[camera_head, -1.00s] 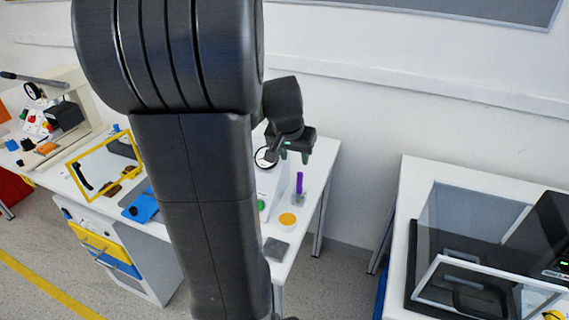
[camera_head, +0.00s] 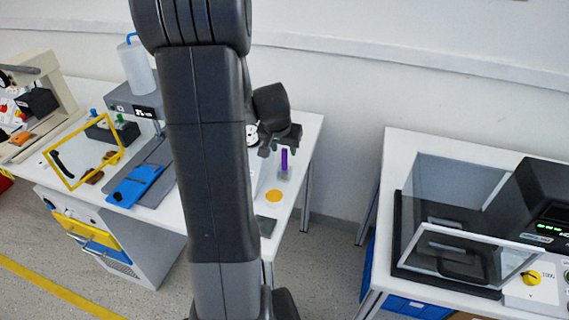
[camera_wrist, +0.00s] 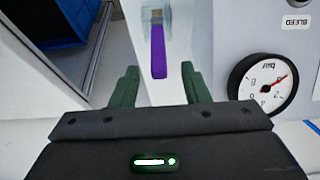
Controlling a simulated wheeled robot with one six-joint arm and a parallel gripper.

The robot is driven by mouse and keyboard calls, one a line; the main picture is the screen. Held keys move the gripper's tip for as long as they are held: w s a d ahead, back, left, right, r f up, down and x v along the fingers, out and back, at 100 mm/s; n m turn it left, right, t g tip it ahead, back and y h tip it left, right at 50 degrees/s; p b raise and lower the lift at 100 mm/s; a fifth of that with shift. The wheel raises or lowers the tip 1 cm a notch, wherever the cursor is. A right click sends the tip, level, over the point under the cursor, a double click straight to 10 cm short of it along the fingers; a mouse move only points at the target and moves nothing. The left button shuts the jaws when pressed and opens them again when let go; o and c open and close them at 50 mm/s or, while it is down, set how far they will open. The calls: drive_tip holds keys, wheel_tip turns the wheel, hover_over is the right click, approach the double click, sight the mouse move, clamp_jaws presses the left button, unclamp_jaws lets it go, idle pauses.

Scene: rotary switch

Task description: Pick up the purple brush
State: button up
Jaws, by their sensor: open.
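The purple brush (camera_head: 284,158) stands upright in a small clear holder (camera_head: 284,175) near the right end of the white table. In the wrist view the brush (camera_wrist: 158,52) shows as a purple strip between my two green fingertips, with the holder (camera_wrist: 155,14) at the top. My gripper (camera_head: 274,150) is open and empty, just above and to the left of the brush in the head view. In the wrist view my gripper (camera_wrist: 158,85) points toward the brush, which lies between the fingers' lines but is not gripped.
A white box with a round gauge (camera_wrist: 264,85) stands close beside my gripper. On the table are an orange disc (camera_head: 273,196), a grey pad (camera_head: 265,226) and a blue tray (camera_head: 137,186). A second table with a clear-lidded machine (camera_head: 455,215) stands at right, across a gap.

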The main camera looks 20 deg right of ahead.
drive_tip(key=shift+x, duration=1.8)
clamp_jaws()
wheel_tip(320, 180, up, 10)
